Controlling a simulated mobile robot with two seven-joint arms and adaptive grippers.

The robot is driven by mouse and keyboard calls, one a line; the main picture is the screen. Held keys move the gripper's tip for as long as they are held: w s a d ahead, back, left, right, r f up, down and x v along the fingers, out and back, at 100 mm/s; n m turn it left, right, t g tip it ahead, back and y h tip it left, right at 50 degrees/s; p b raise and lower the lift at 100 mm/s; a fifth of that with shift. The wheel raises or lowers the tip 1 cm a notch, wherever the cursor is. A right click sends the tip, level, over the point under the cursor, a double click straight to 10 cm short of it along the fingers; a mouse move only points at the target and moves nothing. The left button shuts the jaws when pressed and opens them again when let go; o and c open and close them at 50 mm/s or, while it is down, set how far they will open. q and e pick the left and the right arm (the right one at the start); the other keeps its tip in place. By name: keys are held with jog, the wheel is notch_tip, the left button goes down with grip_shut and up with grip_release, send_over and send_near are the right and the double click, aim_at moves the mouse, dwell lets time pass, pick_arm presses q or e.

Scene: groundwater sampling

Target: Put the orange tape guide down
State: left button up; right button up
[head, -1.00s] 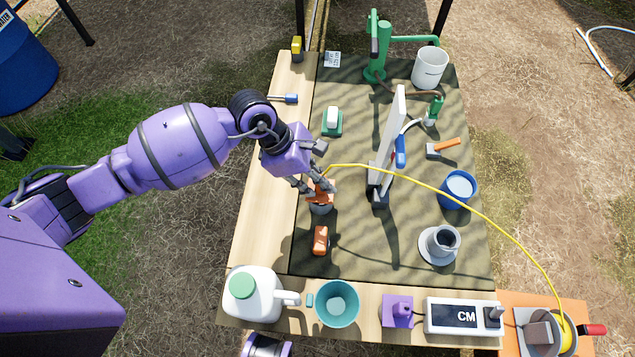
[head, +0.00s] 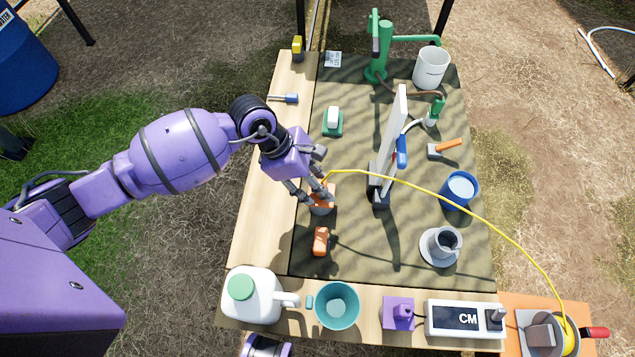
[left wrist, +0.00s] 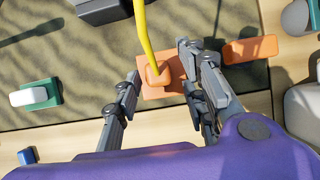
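The orange tape guide (head: 322,199) is low over the dark mat, with a grey round piece showing at its near edge. In the left wrist view the guide (left wrist: 157,76) has a raised block on a flat orange plate, and the yellow tape (left wrist: 145,30) runs to that block. My left gripper (head: 314,193) is around the guide from above. Its fingers (left wrist: 158,75) stand apart, with a visible gap between the left finger and the block. The guide's underside is hidden, so I cannot tell what it touches.
A second orange block (head: 320,241) lies just nearer. An upright white board (head: 389,140) stands to the right. The yellow tape arcs to a reel (head: 568,340) at the lower right. A jug (head: 252,298) and a teal bowl (head: 337,305) stand on the near edge.

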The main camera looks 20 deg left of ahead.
pick_arm(q)
jog(key=p+v, duration=0.2)
jog(key=v, duration=0.9)
jog(key=shift+r, duration=0.2)
pick_arm(e)
jog(key=v, duration=0.2)
jog(key=shift+r, duration=0.35)
